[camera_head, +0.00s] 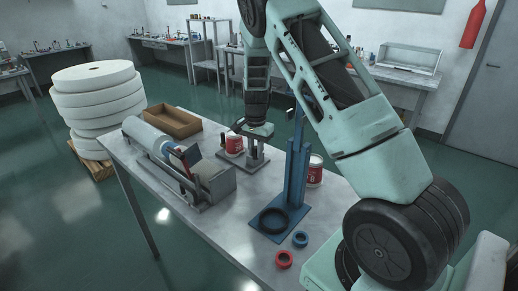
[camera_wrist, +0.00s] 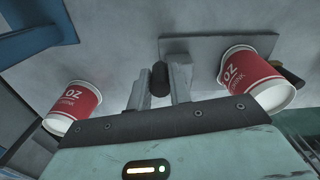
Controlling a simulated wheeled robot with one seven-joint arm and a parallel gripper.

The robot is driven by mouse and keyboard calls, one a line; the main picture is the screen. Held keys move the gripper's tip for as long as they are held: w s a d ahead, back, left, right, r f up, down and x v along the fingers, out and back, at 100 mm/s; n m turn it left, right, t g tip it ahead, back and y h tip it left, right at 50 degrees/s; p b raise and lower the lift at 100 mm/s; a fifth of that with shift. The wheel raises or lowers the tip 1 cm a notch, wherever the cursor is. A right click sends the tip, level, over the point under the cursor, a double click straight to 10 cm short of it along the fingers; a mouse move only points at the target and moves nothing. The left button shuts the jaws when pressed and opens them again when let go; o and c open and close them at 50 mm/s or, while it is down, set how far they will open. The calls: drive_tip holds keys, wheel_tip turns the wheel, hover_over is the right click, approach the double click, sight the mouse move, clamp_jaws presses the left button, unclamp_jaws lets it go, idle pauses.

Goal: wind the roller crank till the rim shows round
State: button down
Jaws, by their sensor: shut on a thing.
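A red and white paper cup (camera_head: 234,144) sits at the grey roller fixture (camera_head: 256,160) near the table's middle; it shows at right in the wrist view (camera_wrist: 243,78), beside the fixture's grey plate (camera_wrist: 200,48). Its white rim faces up; I cannot tell whether the rim is rolled round. My gripper (camera_head: 257,141) reaches down over the fixture. In the wrist view, its fingers (camera_wrist: 160,76) are closed on a dark upright crank knob (camera_wrist: 160,83). The crank's arm is hidden. A second cup (camera_head: 315,168) stands behind the blue stand, and at left in the wrist view (camera_wrist: 76,104).
A blue stand (camera_head: 296,175) with a black ring (camera_head: 273,221) is on the near side. A red ring (camera_head: 284,259) and a blue ring (camera_head: 301,239) lie at the front. A grey roller machine (camera_head: 207,179) and a brown tray (camera_head: 173,121) stand left.

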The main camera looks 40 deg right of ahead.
drive_tip(key=m, duration=0.1)
drive_tip(key=w+a+m+p, duration=0.1)
drive_tip(key=m, duration=0.1)
drive_tip(key=shift+r, duration=0.15)
drive_tip(key=shift+w+a+m+p, duration=0.15)
drive_tip(key=shift+w+m, duration=0.1)
drive_tip(key=shift+m, duration=0.5)
drive_tip(key=shift+w+m+p, duration=0.15)
drive_tip(key=shift+w+m, duration=0.05)
drive_tip(key=shift+m, duration=0.55)
drive_tip(key=c, duration=1.3)
unclamp_jaws()
wheel_tip(320, 180, up, 17)
drive_tip(key=b, duration=0.4)
drive_tip(key=shift+r, duration=0.15)
